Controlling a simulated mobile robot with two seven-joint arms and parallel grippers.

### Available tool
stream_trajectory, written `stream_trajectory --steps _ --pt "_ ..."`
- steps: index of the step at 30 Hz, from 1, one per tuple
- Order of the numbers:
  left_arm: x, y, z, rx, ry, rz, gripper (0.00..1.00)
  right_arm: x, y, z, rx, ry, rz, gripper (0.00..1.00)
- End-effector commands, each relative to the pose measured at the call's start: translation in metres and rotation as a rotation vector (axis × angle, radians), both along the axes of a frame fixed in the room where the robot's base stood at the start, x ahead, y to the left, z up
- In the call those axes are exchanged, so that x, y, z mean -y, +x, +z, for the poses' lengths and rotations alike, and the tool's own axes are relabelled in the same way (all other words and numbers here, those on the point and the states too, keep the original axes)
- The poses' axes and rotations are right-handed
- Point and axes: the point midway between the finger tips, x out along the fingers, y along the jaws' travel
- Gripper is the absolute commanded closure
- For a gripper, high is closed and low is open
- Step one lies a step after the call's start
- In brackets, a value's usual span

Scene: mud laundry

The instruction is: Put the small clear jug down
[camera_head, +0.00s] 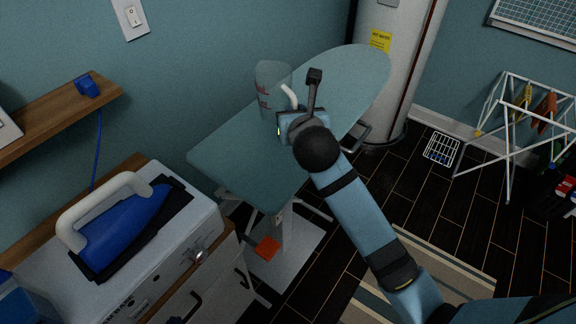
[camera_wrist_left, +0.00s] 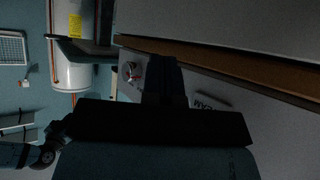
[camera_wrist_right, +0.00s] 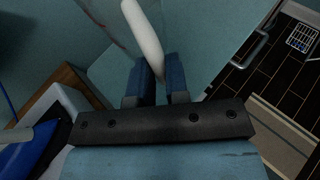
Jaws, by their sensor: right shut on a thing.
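The small clear jug (camera_head: 268,88), with red markings and a white handle (camera_head: 289,96), is over the ironing board (camera_head: 225,160) in the head view. It looks near upright; whether its base touches the board is not clear. My right gripper (camera_head: 290,118) is at the handle. The right wrist view shows the white handle (camera_wrist_right: 143,35) between its two blue fingers (camera_wrist_right: 160,80), shut on it, with part of the clear wall beside it. My left gripper (camera_wrist_left: 166,82) shows only in its own dark wrist view, its fingers together with nothing seen between them.
A wooden shelf (camera_head: 60,115) is on the wall. A white water heater (camera_head: 395,70) stands behind the board's far end. A drying rack (camera_head: 520,120) stands right.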

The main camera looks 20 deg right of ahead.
Motion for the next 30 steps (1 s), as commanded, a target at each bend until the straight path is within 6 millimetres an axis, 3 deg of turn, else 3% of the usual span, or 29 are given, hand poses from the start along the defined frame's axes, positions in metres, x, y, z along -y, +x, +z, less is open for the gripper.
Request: stream_trajectory --steps 3,12,30 --pt "-0.001 0.001 0.001 0.005 0.0 0.0 1.0 0.001 -0.001 -0.036 -0.005 -0.004 -0.001 1.0" --pt "-0.002 0.005 0.001 0.014 0.001 0.003 1.0 0.001 -0.001 -0.108 -0.002 -0.002 0.001 1.0" --pt "-0.002 0.004 -0.007 0.008 0.002 0.003 1.0 0.001 0.0 -0.168 0.0 0.0 0.0 1.0"
